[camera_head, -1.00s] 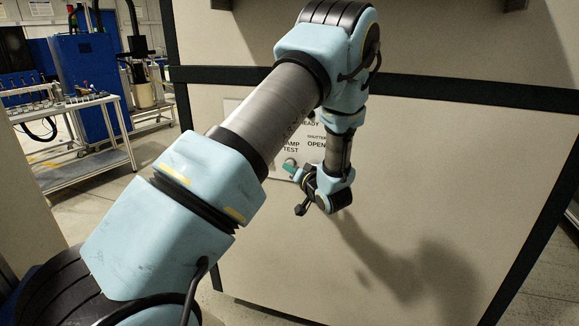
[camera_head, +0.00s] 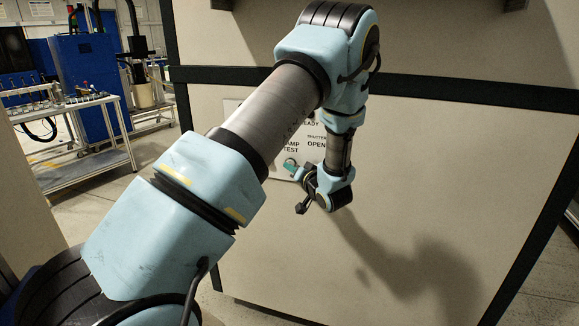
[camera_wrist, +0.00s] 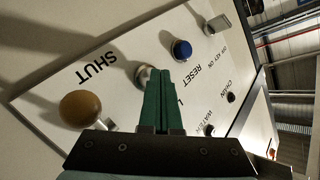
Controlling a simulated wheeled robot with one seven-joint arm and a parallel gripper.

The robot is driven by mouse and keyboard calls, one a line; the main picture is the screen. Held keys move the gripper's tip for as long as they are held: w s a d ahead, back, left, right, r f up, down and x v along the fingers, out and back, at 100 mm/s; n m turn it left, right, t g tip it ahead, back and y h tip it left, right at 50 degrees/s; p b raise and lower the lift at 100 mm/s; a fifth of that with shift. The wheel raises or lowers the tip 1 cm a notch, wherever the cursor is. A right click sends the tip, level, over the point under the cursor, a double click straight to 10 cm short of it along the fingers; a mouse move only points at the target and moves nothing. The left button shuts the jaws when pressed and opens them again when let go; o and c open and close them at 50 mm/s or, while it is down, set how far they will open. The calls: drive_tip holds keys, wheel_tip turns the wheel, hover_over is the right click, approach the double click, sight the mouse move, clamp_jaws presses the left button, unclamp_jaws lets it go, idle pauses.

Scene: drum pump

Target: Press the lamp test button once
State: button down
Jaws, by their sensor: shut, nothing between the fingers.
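The lamp test button is a pale round button under the "LAMP TEST" label (camera_head: 290,146) in the head view, partly hidden by my gripper (camera_head: 291,168). In the wrist view I take it to be the silvery round button (camera_wrist: 142,74) at my green fingertips (camera_wrist: 154,70); its label is mostly hidden behind the fingers. My gripper is shut and empty, with its tips right at the button and covering part of it. I cannot tell whether the tips touch it or whether it is pushed in.
The white control panel (camera_wrist: 45,97) also carries a blue button (camera_wrist: 182,50) by "RESET", an amber round knob (camera_wrist: 80,108) and a key switch (camera_wrist: 217,24). It is on a large beige cabinet (camera_head: 450,170). A trolley with small parts (camera_head: 75,103) stands far left.

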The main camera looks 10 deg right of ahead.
drive_tip(key=shift+s+a, duration=0.45)
drive_tip(key=shift+s, duration=0.25)
drive_tip(key=shift+s, duration=0.1)
drive_tip(key=s, duration=0.1)
drive_tip(key=s+a, duration=0.2)
drive_tip(key=s, duration=0.1)
drive_tip(key=shift+s+a, duration=0.1)
drive_tip(key=shift+a, duration=0.15)
idle(0.6)
